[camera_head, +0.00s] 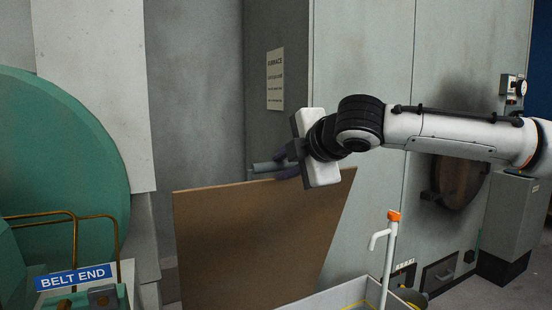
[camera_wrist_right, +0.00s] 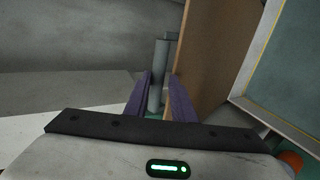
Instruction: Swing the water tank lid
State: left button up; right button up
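The water tank lid is a brown board (camera_head: 245,245) standing steeply raised in the middle of the head view. The tank appears to be the pale-rimmed box (camera_head: 325,297) at the bottom, partly cut off. My left gripper is not in view.
A white pipe with an orange top (camera_head: 392,235) rises at the box's right. A large green drum (camera_head: 60,150) and a BELT END sign (camera_head: 75,277) stand at left. A grey furnace cabinet (camera_head: 360,50) fills the back.

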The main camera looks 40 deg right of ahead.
jog(key=shift+w+d+f+p, duration=0.1)
jog(key=shift+w+f+p, duration=0.15)
jog(key=shift+p, duration=0.1)
jog(key=shift+w+d+r+p, duration=0.15)
jog(key=shift+w+d+p, duration=0.1)
jog(key=shift+w+p, duration=0.4)
jog(key=shift+w+d, duration=0.15)
jog(key=shift+w, duration=0.35)
jog(key=o, duration=1)
jog(key=shift+w, duration=0.15)
jog(key=shift+o, duration=0.2)
jog(key=shift+w+d, duration=0.1)
jog(key=shift+w, duration=0.2)
jog(key=shift+s+r, duration=0.45)
jog(key=shift+s, duration=0.05)
jog(key=b+v, duration=0.1)
jog(key=v, duration=0.8)
